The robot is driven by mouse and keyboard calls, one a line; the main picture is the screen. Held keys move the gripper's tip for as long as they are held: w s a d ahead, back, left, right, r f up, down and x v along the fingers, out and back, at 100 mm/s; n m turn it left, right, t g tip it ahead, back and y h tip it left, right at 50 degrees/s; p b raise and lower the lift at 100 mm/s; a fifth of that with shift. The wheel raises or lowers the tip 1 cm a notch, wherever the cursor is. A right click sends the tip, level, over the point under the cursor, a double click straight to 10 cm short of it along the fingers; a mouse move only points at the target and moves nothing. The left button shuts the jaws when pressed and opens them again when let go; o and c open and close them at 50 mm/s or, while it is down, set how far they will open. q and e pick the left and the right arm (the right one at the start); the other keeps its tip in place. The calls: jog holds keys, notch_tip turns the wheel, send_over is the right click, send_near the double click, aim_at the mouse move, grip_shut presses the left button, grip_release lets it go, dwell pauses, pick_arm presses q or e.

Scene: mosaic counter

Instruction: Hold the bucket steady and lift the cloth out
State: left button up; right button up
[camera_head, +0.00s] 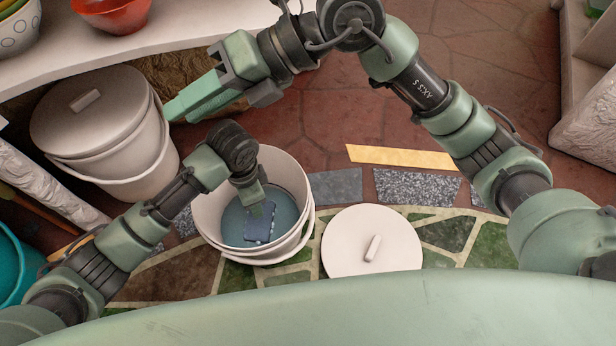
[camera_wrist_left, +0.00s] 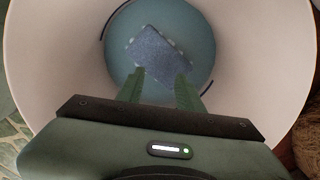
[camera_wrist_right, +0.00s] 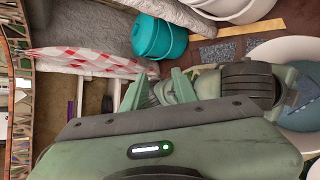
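The open cream bucket (camera_head: 212,212) stands on the mosaic floor, with a blue-teal round surface inside, perhaps water. The blue cloth (camera_head: 260,229) lies flat within the bucket; in the left wrist view the cloth (camera_wrist_left: 158,50) shows pale specks along its edges. My left gripper (camera_head: 258,209) points down inside the bucket over the cloth. In the left wrist view its fingers (camera_wrist_left: 160,77) are apart, with nothing visibly clamped; whether they touch the cloth I cannot tell. My right gripper (camera_head: 177,112) is up and left of the bucket, away from it, fingers apart and empty.
A round cream lid (camera_head: 345,250) lies on the floor right of the bucket. A second, lidded bucket (camera_head: 120,165) stands at the left near my right gripper. A white shelf (camera_head: 140,45) holds bowls above it. A turquoise container (camera_head: 12,265) is at far left. Floor beyond is clear.

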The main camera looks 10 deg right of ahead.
jog(key=w+d+f+m+t+h, duration=0.35)
jog(key=w+d+f+h, duration=0.25)
jog(key=w+d+f, duration=0.4)
jog(key=shift+s+d+f+m+g+h, duration=0.5)
jog(key=shift+s+d+f+m+h, duration=0.6)
jog(key=shift+f, duration=3.3)
jog(key=shift+s+d+f+m+g+h, duration=0.6)
jog(key=shift+s+f, duration=0.75)
jog(key=shift+f, duration=3)
jog(key=shift+s+d+f+m+g+h, duration=0.35)
jog(key=shift+s+d+f+m+h, duration=0.8)
jog(key=shift+f, duration=3.25)
jog(key=shift+s+a, duration=0.1)
jog(key=shift+a, duration=0.15)
grip_shut()
